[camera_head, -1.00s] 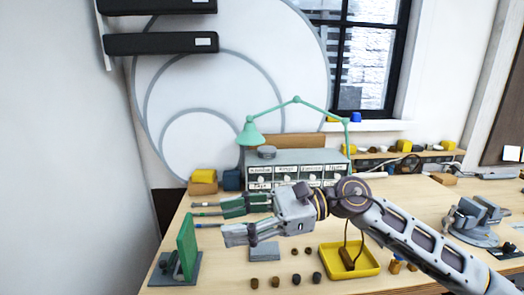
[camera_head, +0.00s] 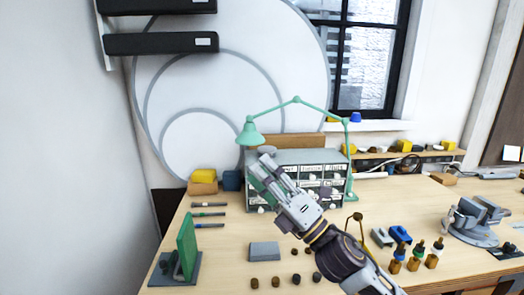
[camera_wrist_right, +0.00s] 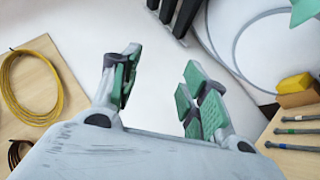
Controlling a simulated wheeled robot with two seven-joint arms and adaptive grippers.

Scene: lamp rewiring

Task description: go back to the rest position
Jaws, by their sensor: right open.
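My right gripper (camera_head: 266,170) is open, with its fingers in front of the left part of the grey drawer cabinet (camera_head: 338,187), pointing up and to the left. I see nothing between its fingers. In the right wrist view the two green-padded fingers (camera_wrist_right: 160,92) stand apart over a plain white surface. My right arm comes in from the lower right and hides part of the bench. My left gripper is not in view.
A green lamp (camera_head: 249,134) stands by the cabinet. Three tools (camera_head: 209,214), a green upright board (camera_head: 187,245) and a grey block (camera_head: 264,251) are at the left. Small bottles (camera_head: 432,258) and a vise (camera_head: 474,222) are at the right. A yellow coil (camera_wrist_right: 12,88) shows in the wrist view.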

